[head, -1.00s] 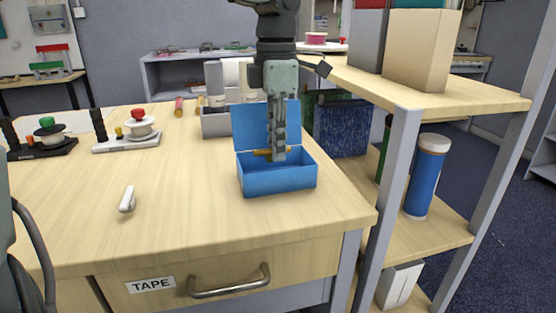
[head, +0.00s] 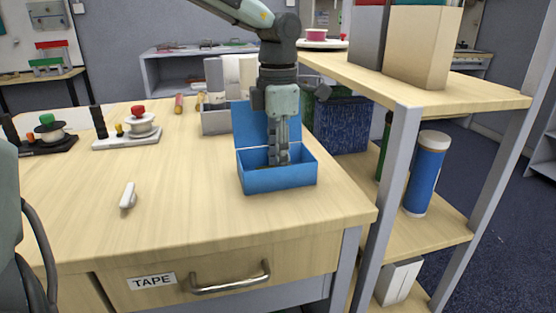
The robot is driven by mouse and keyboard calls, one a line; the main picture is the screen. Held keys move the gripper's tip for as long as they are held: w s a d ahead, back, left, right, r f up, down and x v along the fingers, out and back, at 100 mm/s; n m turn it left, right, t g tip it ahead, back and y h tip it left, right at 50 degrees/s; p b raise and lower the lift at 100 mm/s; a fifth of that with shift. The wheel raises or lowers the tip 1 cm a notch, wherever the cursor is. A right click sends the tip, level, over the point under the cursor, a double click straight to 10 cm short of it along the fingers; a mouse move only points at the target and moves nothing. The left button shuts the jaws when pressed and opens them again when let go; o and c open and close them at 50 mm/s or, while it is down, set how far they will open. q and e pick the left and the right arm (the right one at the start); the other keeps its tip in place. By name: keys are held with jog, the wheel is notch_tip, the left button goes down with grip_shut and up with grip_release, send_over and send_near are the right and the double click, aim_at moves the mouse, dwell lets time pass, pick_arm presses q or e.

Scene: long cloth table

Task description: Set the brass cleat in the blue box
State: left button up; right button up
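The blue box (head: 278,181) stands on the right part of the wooden table with its lid raised at the back. My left gripper (head: 279,160) points straight down inside the box, its fingertips below the rim and partly behind the front wall. The brass cleat is almost wholly hidden; a small dull yellowish patch (head: 262,167) low in the box beside the fingers may be part of it. I cannot tell whether the fingers still hold it. My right gripper is not in view.
A grey bin (head: 215,122) stands behind the box. A white handle-like piece (head: 128,195) lies on the table to the left. A shelf unit (head: 410,95) borders the table on the right. The table's front middle is clear.

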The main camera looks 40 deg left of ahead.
pick_arm(q)
notch_tip(320, 180, up, 12)
dwell(0.7)
